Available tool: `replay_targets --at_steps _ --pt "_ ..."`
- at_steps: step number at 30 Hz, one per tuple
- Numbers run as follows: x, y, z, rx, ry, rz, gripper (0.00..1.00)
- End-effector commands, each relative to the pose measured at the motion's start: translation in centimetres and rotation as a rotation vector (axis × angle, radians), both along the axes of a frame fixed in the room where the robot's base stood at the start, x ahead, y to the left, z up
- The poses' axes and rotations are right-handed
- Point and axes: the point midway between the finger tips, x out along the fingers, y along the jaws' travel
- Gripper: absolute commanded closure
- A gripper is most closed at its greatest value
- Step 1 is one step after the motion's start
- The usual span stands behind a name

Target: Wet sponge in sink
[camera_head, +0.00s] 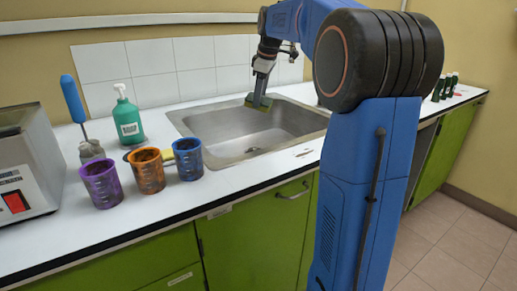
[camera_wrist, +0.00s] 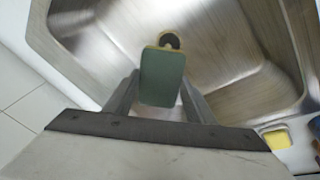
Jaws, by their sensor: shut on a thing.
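The sponge (camera_wrist: 162,78) is green with a thin yellow layer at its edge. My gripper (camera_wrist: 160,90) is shut on it, with one finger on each side. In the head view my gripper (camera_head: 259,98) points down over the back of the sink (camera_head: 240,140), and the sponge (camera_head: 258,103) shows at its fingertips. The sink is a steel basin set in the white counter; it also shows in the wrist view (camera_wrist: 235,90). In the wrist view the round dark drain shows just past the sponge's end. I cannot tell whether the basin is wet, and no running water shows.
Purple (camera_head: 101,183), orange (camera_head: 148,170) and blue (camera_head: 188,158) cups stand left of the sink. A green pump bottle (camera_head: 128,118) and a blue-handled brush (camera_head: 74,100) stand behind them. A grey machine (camera_head: 28,160) is at far left. Small dark bottles (camera_head: 446,86) stand at far right.

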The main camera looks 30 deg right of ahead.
Motion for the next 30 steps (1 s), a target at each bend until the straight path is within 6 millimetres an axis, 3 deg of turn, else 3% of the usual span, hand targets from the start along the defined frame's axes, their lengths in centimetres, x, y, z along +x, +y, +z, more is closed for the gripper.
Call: replay_targets --at_steps 13,30 --pt "0.0 0.0 0.3 0.0 0.0 0.0 0.68" --pt "0.0 0.0 4.1 -0.001 -0.001 0.0 0.68"
